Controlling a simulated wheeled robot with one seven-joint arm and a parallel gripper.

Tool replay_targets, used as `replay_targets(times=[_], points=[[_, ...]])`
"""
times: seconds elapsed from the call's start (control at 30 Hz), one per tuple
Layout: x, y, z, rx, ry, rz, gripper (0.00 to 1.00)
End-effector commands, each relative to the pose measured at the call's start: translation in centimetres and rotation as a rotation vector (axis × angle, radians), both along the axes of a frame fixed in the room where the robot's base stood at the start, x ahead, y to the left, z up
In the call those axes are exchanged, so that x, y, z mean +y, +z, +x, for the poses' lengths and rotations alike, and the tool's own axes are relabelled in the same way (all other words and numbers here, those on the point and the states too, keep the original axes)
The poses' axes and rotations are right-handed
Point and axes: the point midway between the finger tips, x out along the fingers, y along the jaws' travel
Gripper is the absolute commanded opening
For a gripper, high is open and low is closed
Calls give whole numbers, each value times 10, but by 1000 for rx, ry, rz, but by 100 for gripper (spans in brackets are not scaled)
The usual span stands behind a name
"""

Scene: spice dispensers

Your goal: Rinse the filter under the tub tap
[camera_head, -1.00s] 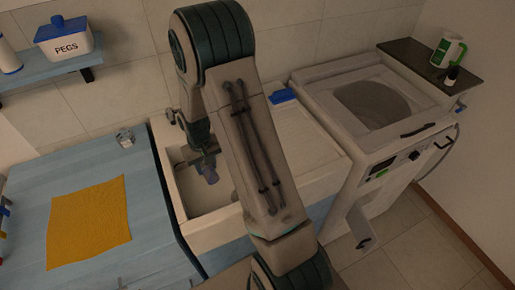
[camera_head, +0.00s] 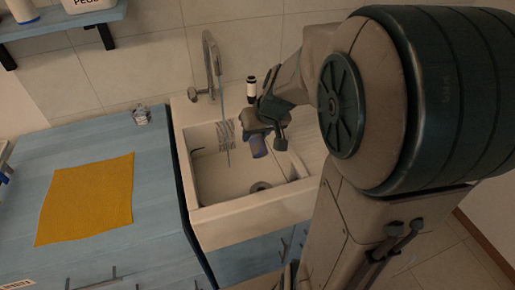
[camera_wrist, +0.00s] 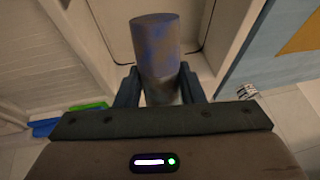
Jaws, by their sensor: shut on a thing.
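My gripper (camera_head: 262,137) is shut on the filter (camera_head: 258,148), a blue-grey cylinder. It holds the filter over the right part of the white tub (camera_head: 205,212), below rim height or near it; I cannot tell exactly. In the wrist view the filter (camera_wrist: 155,48) stands out between both fingers, blue with grey-brown patches like dirt. The tub tap (camera_head: 209,62) is a tall curved metal spout at the back of the tub. A thin pale stream (camera_head: 227,135) falls from it, left of the filter and apart from it.
A dark bottle with a white band (camera_head: 251,89) stands behind the tub, close to my arm. A blue counter (camera_head: 100,152) on the left bears a yellow cloth (camera_head: 85,200) and a small glass jar (camera_head: 141,115). A drain (camera_head: 261,187) shows in the tub floor.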

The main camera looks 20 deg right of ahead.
Motion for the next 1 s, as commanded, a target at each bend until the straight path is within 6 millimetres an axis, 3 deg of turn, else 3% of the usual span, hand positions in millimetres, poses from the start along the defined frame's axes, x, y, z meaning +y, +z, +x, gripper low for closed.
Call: replay_targets(times=[0.2, 0.37, 1.0], points=[[0, 2, -8, -51, 7, 20, 8], [2, 3, -3, -53, 9, 22, 8], [25, -8, 53, -51, 10, 22, 8]])
